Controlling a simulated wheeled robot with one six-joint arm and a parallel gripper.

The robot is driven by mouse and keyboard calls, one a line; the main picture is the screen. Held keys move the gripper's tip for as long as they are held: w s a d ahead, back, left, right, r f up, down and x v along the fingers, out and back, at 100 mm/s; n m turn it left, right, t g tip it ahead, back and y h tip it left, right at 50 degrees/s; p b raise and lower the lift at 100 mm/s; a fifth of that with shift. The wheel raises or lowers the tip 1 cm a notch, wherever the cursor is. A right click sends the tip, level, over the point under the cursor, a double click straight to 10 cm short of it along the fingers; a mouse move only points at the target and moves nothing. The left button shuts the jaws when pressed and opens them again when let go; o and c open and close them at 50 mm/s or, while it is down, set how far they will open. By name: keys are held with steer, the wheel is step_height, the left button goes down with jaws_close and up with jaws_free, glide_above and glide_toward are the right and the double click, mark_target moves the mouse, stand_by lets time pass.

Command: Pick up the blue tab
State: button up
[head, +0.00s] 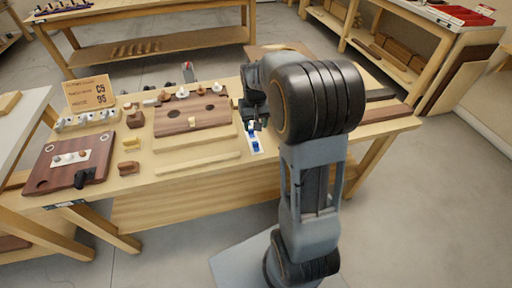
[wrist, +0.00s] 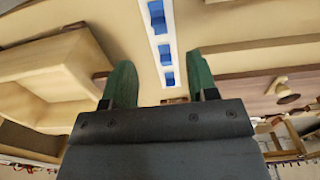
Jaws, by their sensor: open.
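A white strip (wrist: 150,32) with blue tabs lies on the wooden bench, and it also shows in the head view (head: 252,133). In the wrist view one blue tab (wrist: 157,18) is near the top edge, a second blue tab (wrist: 165,55) is lower, and a third blue tab (wrist: 168,77) is lowest, in the gap between the fingers as seen there. My gripper (wrist: 161,78) is open, with green fingertips on either side of the strip and nothing held. In the head view my gripper (head: 256,112) is over the bench beside the strip, partly hidden by my arm.
A dark board with holes (head: 190,113) stands left of the strip, with knobs along its back. A light wooden bar (head: 197,163) lies in front of it. A dark tray (head: 68,160) is at the bench's left end. A light wooden block-like tray (wrist: 50,60) is left in the wrist view.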

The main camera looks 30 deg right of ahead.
mark_target(256, 143)
step_height(256, 143, down, 10)
steer(key=shift+d+r, duration=0.1)
steer(key=shift+d, duration=0.05)
stand_by(0.5)
steer(key=c, duration=0.8)
